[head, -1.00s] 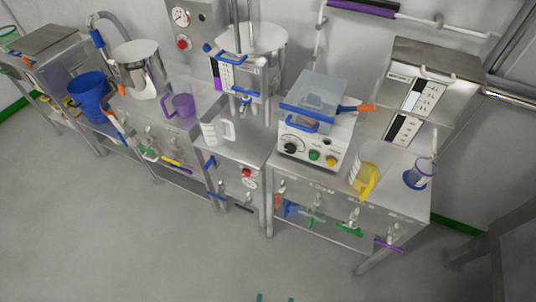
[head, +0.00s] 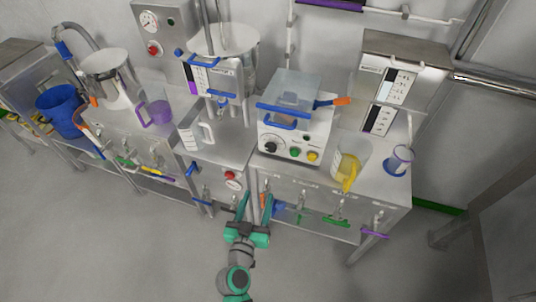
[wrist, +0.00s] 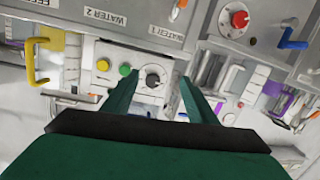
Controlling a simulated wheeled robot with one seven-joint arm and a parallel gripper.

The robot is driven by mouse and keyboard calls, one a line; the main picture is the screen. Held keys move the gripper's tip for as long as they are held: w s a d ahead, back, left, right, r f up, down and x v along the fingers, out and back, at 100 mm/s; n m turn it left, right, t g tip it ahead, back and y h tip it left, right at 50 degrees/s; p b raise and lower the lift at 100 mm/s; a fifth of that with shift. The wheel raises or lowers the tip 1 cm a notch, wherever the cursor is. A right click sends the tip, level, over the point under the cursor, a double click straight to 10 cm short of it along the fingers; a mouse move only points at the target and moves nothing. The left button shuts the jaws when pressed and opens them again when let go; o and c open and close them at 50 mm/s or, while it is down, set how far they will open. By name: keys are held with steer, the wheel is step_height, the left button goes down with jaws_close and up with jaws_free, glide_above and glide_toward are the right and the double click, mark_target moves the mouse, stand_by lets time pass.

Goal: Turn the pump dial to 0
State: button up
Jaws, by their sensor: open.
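The pump (head: 298,113) is a white box with a clear top and blue handles on the steel bench. Its black dial (head: 271,147) sits at the left of the front panel, beside a green button and a yellow button. The wrist view also shows the dial (wrist: 153,79), with pale marks around it; its setting is too small to read. My gripper (head: 254,203) is green, open and empty, in front of the bench and below the dial. In the wrist view the dial appears between the fingers, farther off; they are apart from it.
A clear jug with a yellow handle (head: 350,183) stands right of the pump. A measuring jug (head: 190,134) stands to its left. Labelled valves, including a green-handled one (head: 337,221), project from the bench front. A red knob (head: 230,175) is on the panel left of them.

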mark_target(270, 149)
steer(key=w+d+r, duration=0.1)
steer(key=w, duration=0.4)
steer(key=w+d+r+m+h, duration=0.1)
steer(key=w+r, duration=0.1)
steer(key=w, duration=0.3)
steer(key=w+d+r+h, duration=0.1)
steer(key=w+r, duration=0.1)
steer(key=w, duration=0.3)
steer(key=shift+w+d+t, duration=0.1)
steer(key=shift+d+t, duration=0.05)
steer(key=shift+t, duration=0.25)
steer(key=shift+c, duration=0.7)
steer(key=c, duration=0.9)
